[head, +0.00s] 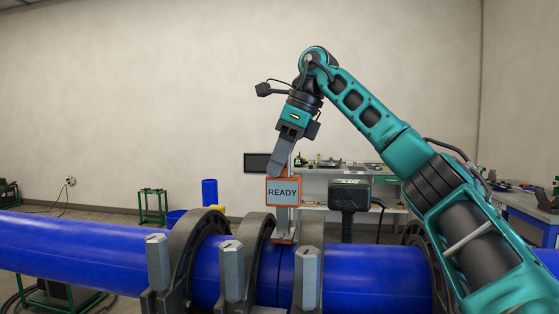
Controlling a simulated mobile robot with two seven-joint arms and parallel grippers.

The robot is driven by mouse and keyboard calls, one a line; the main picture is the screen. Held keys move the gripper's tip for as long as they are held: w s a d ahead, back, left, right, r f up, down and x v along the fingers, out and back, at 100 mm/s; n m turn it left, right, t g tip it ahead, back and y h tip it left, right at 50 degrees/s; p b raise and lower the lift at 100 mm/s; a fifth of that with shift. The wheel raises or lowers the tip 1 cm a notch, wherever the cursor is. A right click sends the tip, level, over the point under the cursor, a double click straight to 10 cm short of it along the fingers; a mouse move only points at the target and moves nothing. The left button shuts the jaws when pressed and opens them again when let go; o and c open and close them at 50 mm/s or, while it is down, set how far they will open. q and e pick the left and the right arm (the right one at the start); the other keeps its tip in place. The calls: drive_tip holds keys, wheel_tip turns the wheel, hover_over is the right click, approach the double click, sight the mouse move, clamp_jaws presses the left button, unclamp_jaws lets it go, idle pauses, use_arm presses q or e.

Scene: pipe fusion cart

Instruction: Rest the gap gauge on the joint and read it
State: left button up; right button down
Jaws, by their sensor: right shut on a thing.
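The gap gauge (283,192) is an orange-framed box whose pale screen reads "READY". A grey stem runs down from it to an orange foot at the top of the blue pipe. The joint (280,280) is a thin dark seam between two blue pipe lengths, framed by dark clamp rings. The foot appears right over or on the seam; I cannot tell if it touches. My right gripper (283,170) points down and is shut on the gauge from above; its fingertips are partly hidden behind the box. My left gripper is out of view.
Clamp rings (185,245) with upright grey hex posts (231,270) stand close on both sides of the joint.

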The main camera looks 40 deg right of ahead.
drive_tip(key=shift+f, duration=0.6)
idle(0.3)
idle(1.2)
drive_tip(key=shift+f, duration=0.15)
idle(1.8)
idle(0.5)
